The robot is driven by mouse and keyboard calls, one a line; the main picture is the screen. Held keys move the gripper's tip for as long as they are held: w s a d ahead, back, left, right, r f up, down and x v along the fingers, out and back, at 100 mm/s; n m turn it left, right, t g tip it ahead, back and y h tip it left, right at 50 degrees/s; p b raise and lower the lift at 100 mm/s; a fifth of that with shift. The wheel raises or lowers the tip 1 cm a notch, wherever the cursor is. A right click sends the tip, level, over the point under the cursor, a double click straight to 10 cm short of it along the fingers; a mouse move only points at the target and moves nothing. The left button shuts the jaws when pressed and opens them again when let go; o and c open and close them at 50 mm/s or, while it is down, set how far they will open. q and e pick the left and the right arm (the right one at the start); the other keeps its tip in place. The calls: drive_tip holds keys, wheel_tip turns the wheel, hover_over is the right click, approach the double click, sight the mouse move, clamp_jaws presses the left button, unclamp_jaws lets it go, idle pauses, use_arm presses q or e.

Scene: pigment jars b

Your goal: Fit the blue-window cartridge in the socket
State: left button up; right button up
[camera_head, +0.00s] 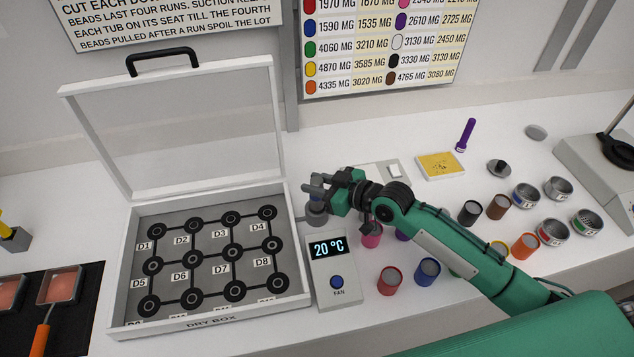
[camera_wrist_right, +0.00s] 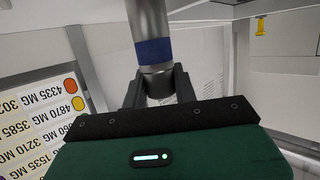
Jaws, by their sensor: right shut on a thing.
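My right gripper (camera_head: 316,191) is shut on a grey metal cylinder with a blue band, which I take as the blue-window cartridge (camera_wrist_right: 154,50). The right wrist view shows it between the two dark fingers (camera_wrist_right: 157,84). The cartridge's far end runs out of that view at the top. No socket shows clearly. My left gripper is not in view.
The dry box's clear lid (camera_head: 180,130) stands open behind it. Several coloured jars, such as a red one (camera_head: 389,281) and a blue one (camera_head: 427,272), stand below and beside my right arm.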

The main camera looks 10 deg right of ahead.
drive_tip(key=shift+f+b, duration=0.5)
drive_tip(key=shift+f, duration=0.2)
drive_tip(key=o, duration=1)
drive_tip(key=shift+o, duration=0.3)
drive_tip(key=shift+s, duration=0.1)
drive_tip(key=b+v, duration=0.4)
drive_tip(key=v, duration=0.9)
drive_tip(key=shift+s+d+r, duration=0.2)
drive_tip(key=shift+d+r, duration=0.05)
